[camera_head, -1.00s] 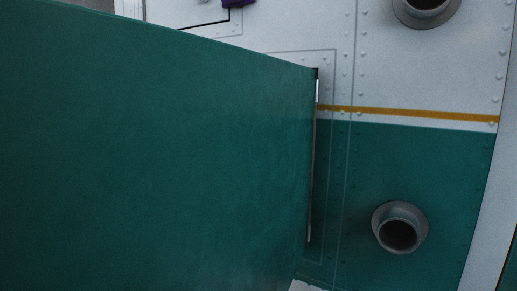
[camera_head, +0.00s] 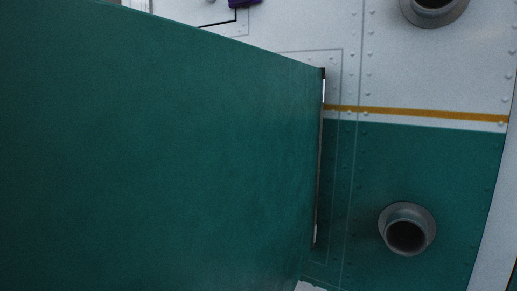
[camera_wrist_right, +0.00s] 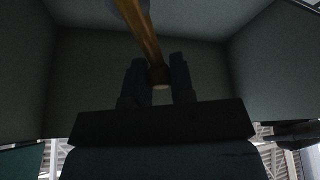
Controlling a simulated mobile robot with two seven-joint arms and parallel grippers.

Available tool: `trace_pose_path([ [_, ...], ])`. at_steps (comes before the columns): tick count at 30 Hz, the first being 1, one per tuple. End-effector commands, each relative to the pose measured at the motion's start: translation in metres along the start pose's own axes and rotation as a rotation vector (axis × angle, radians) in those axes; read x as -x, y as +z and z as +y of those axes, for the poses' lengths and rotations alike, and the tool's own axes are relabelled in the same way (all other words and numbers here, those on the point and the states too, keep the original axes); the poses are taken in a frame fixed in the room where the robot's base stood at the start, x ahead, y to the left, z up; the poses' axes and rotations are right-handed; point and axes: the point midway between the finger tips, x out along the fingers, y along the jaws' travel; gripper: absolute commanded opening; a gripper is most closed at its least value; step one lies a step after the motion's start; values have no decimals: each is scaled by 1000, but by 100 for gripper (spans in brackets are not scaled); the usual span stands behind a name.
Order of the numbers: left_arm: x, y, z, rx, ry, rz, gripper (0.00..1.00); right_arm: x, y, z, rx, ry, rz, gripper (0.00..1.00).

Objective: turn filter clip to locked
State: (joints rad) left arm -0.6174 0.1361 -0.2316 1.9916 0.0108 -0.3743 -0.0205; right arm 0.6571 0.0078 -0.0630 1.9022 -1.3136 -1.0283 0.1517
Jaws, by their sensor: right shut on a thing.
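An orange-yellow bar (camera_wrist_right: 149,38), which looks like the filter clip, comes down from the top of the right wrist view inside a dark box-like recess. My right gripper (camera_wrist_right: 159,76) has its two dark fingers on either side of the bar's lower end, shut on it. The bar's upper end meets a grey round part (camera_wrist_right: 127,8) at the top edge. Whether the clip is at locked cannot be told. The head view shows neither the clip nor a gripper; a large green panel (camera_head: 170,150) hides much of that side.
The recess walls (camera_wrist_right: 225,60) stand close on both sides and behind my right gripper. In the head view, a riveted white and green wall with an orange stripe (camera_head: 420,114) carries two grey round ports (camera_head: 406,232). A purple piece (camera_head: 244,3) shows at the top edge.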

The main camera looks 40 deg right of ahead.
Motion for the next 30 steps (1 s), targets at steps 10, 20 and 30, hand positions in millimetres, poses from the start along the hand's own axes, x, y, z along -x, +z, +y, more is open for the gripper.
trace_pose_path([
  [10, 5, -8, -4, -3, -7, 5, 43, 0, 0, -11, 144, -61, -1, 0],
  [20, 5, -7, -4, -3, -9, 2, 43, 1, 1, -13, 172, -72, -1, 0],
  [30, 5, -7, -3, -2, -7, 1, 43, 1, 1, -13, 171, -71, -1, 48],
])
